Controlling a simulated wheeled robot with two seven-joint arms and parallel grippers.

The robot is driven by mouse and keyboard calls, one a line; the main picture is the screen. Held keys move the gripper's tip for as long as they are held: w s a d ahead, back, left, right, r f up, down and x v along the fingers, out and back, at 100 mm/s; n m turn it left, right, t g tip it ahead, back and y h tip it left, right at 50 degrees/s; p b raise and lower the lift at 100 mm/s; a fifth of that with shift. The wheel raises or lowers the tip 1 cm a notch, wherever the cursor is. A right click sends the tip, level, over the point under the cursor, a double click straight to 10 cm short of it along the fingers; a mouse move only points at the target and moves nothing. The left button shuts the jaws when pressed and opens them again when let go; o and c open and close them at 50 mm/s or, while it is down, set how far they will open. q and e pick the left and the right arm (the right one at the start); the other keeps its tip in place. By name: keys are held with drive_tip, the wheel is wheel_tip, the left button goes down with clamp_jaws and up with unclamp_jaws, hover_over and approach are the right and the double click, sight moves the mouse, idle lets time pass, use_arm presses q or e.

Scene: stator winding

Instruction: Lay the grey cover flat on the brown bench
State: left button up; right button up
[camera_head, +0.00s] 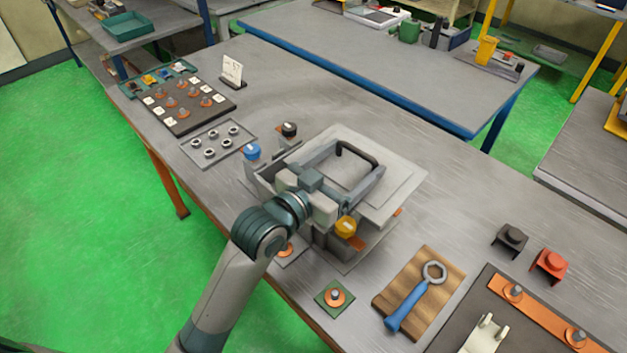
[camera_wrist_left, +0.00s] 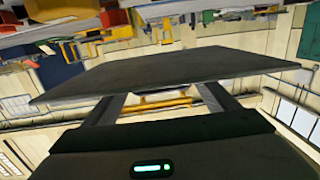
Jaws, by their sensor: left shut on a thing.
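The grey cover (camera_head: 405,165) is a pale, flat, square plate with a dark handle (camera_head: 360,153). My left gripper (camera_head: 358,163) is shut on it, its fingers reaching over the plate to the handle. The cover is above an open grey housing (camera_head: 262,180) near the bench's front edge; I cannot tell whether they touch. In the left wrist view, the cover (camera_wrist_left: 170,72) spans across the fingers as a dark slab. The bench (camera_head: 300,85) has a grey top with brown-orange edge and legs. My right gripper is not in view.
A blue knob (camera_head: 251,152), black knob (camera_head: 289,129) and yellow knob (camera_head: 345,227) are around the housing. A wooden board (camera_head: 445,262) with a blue wrench (camera_head: 408,304) lies to the right. A tray of nuts (camera_head: 238,133) lies left. Bare top lies behind the cover.

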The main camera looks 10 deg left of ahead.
use_arm(q)
drive_tip(key=shift+w+d+r+m+g+h, duration=0.35)
drive_tip(key=shift+w+d+h, duration=0.2)
drive_tip(key=shift+d, duration=0.25)
drive_tip(key=w+a+f+p, duration=0.2)
drive_tip(key=a+f, duration=0.5)
drive_tip(key=a, duration=0.4)
drive_tip(key=shift+w+a, duration=0.2)
drive_tip(key=shift+w, duration=0.15)
wheel_tip(320, 180, down, 3)
drive_tip(key=shift+p, duration=0.65)
drive_tip(key=shift+f, duration=0.2)
